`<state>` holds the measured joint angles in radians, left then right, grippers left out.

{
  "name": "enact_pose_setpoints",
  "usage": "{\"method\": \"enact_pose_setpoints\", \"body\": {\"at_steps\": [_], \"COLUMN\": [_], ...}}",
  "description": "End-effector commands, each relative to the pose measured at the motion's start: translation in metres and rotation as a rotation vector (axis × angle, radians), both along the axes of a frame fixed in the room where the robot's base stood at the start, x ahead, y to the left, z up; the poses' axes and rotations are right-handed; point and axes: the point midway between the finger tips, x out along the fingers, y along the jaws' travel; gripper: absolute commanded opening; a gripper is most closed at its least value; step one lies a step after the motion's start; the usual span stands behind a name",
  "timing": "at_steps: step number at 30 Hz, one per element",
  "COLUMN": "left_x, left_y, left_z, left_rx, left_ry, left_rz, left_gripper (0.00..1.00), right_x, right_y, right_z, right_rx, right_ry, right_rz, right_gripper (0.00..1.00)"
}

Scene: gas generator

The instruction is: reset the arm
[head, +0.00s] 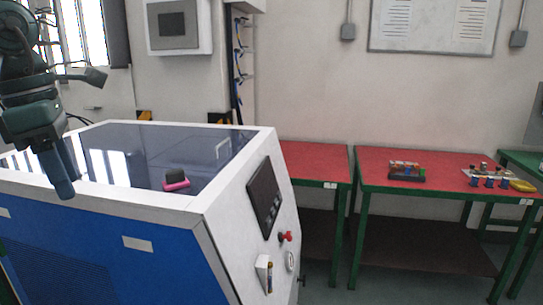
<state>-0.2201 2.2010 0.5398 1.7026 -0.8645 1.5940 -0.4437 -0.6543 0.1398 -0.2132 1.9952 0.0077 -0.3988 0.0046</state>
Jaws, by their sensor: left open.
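My left gripper (62,172) hangs at the left side of the head view, fingers pointing down. It is over the left front part of a white and blue machine (210,206) with a dark glossy top. The fingers look empty, and the gap between them is hard to see from this angle. My right gripper is not in view.
A small black and pink object (176,181) lies on the machine's dark top, right of my left gripper. Red-topped tables (440,185) with small parts stand at the right. A grey-screened panel (178,25) hangs on the back wall.

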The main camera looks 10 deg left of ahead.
Motion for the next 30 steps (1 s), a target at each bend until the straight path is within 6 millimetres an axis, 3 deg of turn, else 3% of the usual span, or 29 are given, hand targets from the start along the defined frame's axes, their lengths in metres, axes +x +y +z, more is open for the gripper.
{"method": "enact_pose_setpoints", "body": {"at_steps": [8,14,23,26,30], "left_x": [0.019,0.033,0.041,0.032,0.005], "left_y": [0.003,0.0,0.002,-0.003,-0.025], "left_z": [-0.067,-0.125,-0.247,-0.298,-0.374], "left_rx": [-0.438,-0.849,-1.534,-1.698,-1.842], "left_ry": [-0.015,-0.01,0.103,0.183,0.341], "left_rz": [0.184,0.449,1.201,1.514,1.992], "left_gripper": [0.46,0.46,0.46,0.46,0.46], "right_x": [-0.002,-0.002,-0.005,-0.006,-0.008], "right_y": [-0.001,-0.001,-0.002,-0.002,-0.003], "right_z": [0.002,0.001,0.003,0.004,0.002], "right_rx": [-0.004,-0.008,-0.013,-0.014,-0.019], "right_ry": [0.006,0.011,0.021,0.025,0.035], "right_rz": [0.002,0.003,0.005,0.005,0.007], "right_gripper": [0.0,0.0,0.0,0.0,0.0]}}
